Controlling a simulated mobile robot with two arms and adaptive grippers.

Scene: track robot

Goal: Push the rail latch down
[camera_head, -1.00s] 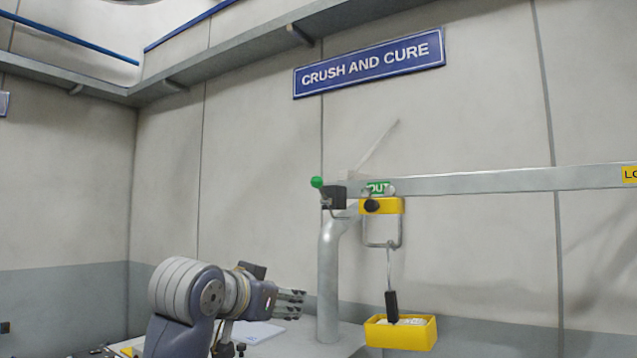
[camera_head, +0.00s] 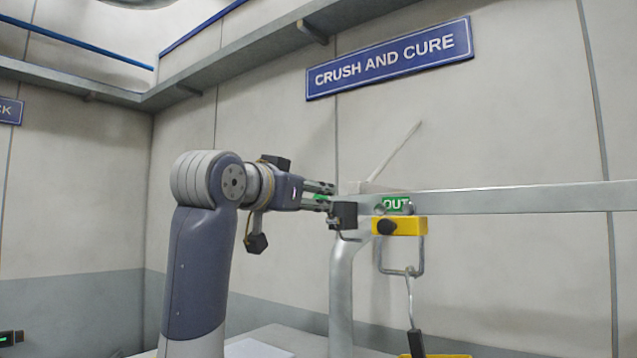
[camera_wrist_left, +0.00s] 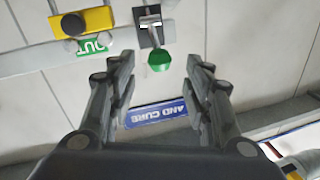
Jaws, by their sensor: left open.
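The rail latch is a black block (camera_head: 344,214) at the left end of the grey rail (camera_head: 510,200), with a green knob (camera_head: 321,197) sticking out to the left. The knob is partly hidden by my fingers in the head view. My left gripper (camera_head: 324,192) is open and level with the knob. In the left wrist view, the green knob (camera_wrist_left: 160,62) lies between the spread fingertips, with a gap on each side. I cannot tell whether any finger touches it. My right gripper is not in view.
A yellow trolley (camera_head: 408,226) hangs on the rail beside the green OUT sign (camera_head: 396,205). A hook (camera_head: 410,290) hangs below it, over a yellow bin (camera_head: 445,356) cut off by the frame. A grey post (camera_head: 341,290) supports the rail's left end.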

